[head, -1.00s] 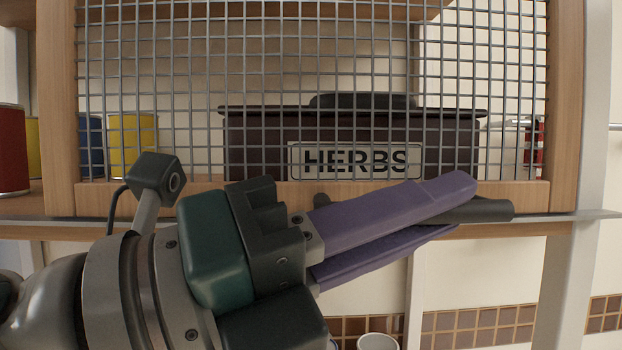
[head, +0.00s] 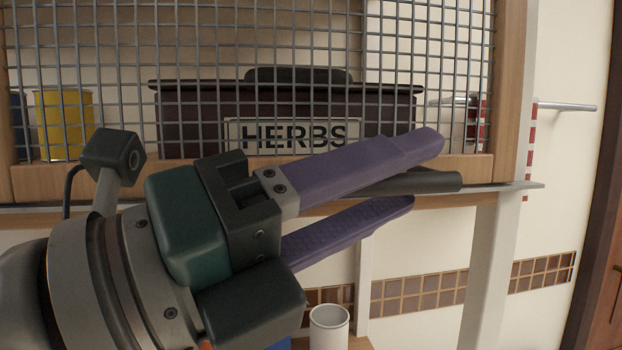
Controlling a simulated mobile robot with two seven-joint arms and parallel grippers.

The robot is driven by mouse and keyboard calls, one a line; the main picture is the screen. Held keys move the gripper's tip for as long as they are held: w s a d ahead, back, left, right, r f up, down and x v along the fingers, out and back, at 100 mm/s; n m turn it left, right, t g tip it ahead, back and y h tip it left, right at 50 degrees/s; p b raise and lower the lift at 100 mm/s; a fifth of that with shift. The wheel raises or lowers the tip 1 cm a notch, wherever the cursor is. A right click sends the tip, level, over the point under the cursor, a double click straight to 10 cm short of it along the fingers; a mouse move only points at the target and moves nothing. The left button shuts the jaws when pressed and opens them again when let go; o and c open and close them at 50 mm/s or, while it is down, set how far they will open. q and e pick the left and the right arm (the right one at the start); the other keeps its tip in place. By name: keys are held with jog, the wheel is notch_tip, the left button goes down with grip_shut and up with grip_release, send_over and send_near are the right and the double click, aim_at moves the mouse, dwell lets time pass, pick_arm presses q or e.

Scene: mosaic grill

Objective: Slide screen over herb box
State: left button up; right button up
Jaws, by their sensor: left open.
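The screen is a wire grid (head: 210,60) in a wooden frame (head: 470,168). It stands in front of the dark herb box (head: 390,110), whose HERBS label (head: 240,135) shows through the mesh. A dark round bar (head: 430,181) lies along the screen's lower edge. My left gripper (head: 420,172) is open, its purple fingers spread above and below the bar in the picture. Whether either finger touches the bar I cannot tell. The fingers hide part of the bar and lower frame. My right gripper is not in view.
A yellow can (head: 64,120) stands behind the mesh at left. A red-and-white item (head: 477,120) shows behind it at right. A thin metal shelf edge (head: 515,187) runs below the screen to a pale post (head: 485,260). A white cup (head: 329,327) stands below.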

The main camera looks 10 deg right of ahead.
pick_arm(q)
jog(key=b+v, duration=0.5)
jog(key=v, duration=0.5)
